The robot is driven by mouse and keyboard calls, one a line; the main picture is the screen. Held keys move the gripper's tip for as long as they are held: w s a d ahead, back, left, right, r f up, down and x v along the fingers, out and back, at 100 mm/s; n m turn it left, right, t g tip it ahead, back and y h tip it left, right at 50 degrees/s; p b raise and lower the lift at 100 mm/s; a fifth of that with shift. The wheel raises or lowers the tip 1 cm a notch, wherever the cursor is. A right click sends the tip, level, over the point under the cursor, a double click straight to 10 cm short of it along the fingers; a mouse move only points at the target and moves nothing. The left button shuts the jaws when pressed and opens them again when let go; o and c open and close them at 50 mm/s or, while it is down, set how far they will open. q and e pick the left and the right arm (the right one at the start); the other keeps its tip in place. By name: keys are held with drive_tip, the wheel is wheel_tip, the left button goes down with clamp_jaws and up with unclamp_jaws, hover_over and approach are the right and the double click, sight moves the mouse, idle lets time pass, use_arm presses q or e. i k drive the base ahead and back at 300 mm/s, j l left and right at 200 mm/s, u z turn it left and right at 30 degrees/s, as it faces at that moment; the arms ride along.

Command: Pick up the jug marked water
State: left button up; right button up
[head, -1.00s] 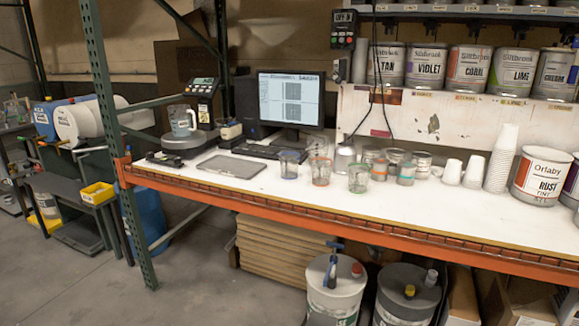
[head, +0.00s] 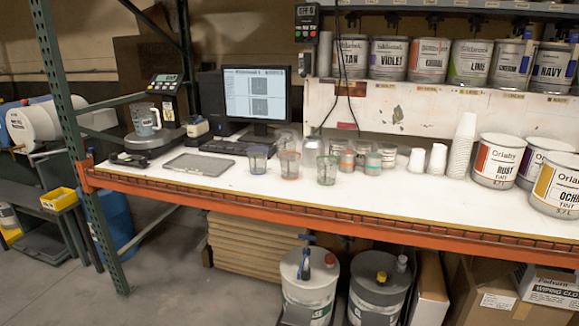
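A clear jug (head: 147,120) with a blue-grey tint stands upright on the scale (head: 156,137) at the left end of the bench. Three clear vessels stand near the bench's middle: one bluish (head: 258,160), one with red (head: 289,165) and one with green (head: 327,169). Any writing on these is too small to read, so I cannot tell which is marked water. Neither of my grippers is in view.
The white bench top (head: 390,192) is clear along its front. Behind are a monitor (head: 257,95), small jars (head: 373,163) and stacked white cups (head: 463,145). Tint cans (head: 498,162) stand right. A green upright (head: 62,110) rises at the left front.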

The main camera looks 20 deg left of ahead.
sight(143, 114)
drive_tip(key=u, duration=1.4)
drive_tip(key=i+j, duration=0.1)
drive_tip(key=i, duration=0.55)
drive_tip(key=i+j+z, duration=0.1)
drive_tip(key=i, duration=0.5)
drive_tip(key=i+j, duration=0.2)
drive_tip(key=i, duration=0.45)
